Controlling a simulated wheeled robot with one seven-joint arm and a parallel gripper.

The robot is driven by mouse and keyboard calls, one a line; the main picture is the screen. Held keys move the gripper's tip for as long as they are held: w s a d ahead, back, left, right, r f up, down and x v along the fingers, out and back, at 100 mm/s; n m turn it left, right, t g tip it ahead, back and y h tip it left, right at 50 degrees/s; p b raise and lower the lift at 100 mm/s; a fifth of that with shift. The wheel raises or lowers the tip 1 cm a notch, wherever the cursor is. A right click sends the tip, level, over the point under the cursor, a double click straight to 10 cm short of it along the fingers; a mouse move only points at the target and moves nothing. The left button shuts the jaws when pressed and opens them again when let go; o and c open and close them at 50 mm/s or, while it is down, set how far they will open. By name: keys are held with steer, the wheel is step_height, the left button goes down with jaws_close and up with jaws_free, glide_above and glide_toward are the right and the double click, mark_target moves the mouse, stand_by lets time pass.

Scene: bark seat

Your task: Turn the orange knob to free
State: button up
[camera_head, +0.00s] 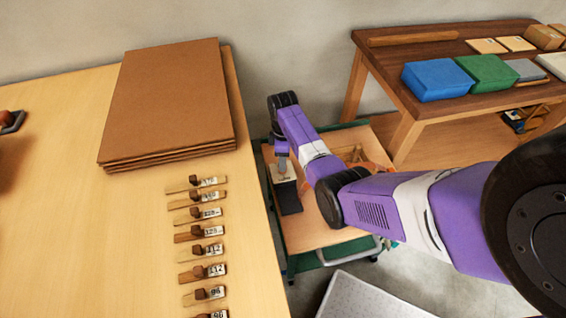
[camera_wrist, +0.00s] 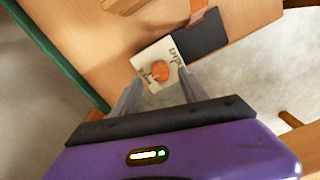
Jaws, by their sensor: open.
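The orange knob (camera_wrist: 160,72) is a small round disc on a white plate (camera_wrist: 147,62) with dark lettering at two sides, too small to read surely. I cannot tell which label the knob points to. The plate adjoins a dark grey slab (camera_wrist: 203,36) on a wooden top. My gripper (camera_wrist: 160,82) is open, its two fingers reaching toward the plate on either side of the knob in the wrist view. Contact cannot be told. In the head view the plate (camera_head: 284,173) is partly under my gripper (camera_head: 282,160), and the knob is hidden.
The plate stands on a low wooden cart (camera_head: 310,235) with a green frame. A light table (camera_head: 90,230) with brown sheets (camera_head: 170,95) and several numbered tags lies to the left.

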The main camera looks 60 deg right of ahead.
steer(key=shift+r, duration=1.8)
